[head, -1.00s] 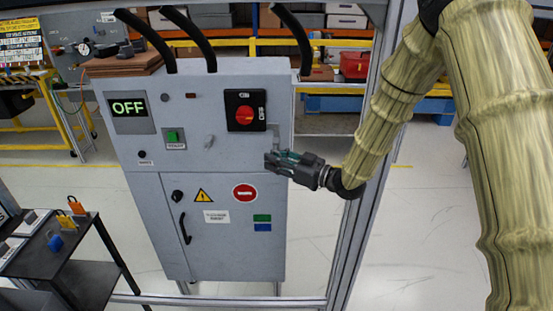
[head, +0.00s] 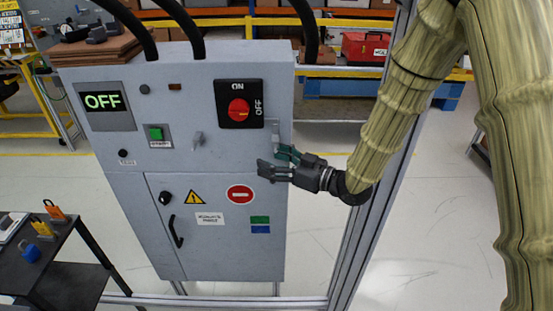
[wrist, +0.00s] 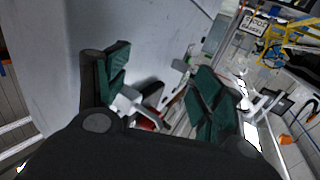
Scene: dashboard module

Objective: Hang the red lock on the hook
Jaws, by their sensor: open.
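My gripper (head: 274,162) is open beside the right edge of the grey cabinet (head: 222,180), its dark green finger pads apart. In the wrist view, my gripper (wrist: 160,85) has a pale metal piece (wrist: 128,103) and a small red patch (wrist: 152,119) between its fingers. The red patch may be part of the red lock, mostly hidden by the gripper body; I cannot tell whether it hangs on anything. No red lock shows clearly in the head view. A small grey bracket, possibly the hook (head: 275,130), is on the cabinet just above my fingers.
The cabinet front has a red rotary switch (head: 238,109), a grey protruding piece (head: 197,141) and an OFF display (head: 103,102). A dark table (head: 62,240) at left bears orange locks (head: 53,209) and a blue lock (head: 31,252). A metal frame post (head: 358,245) stands near my arm.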

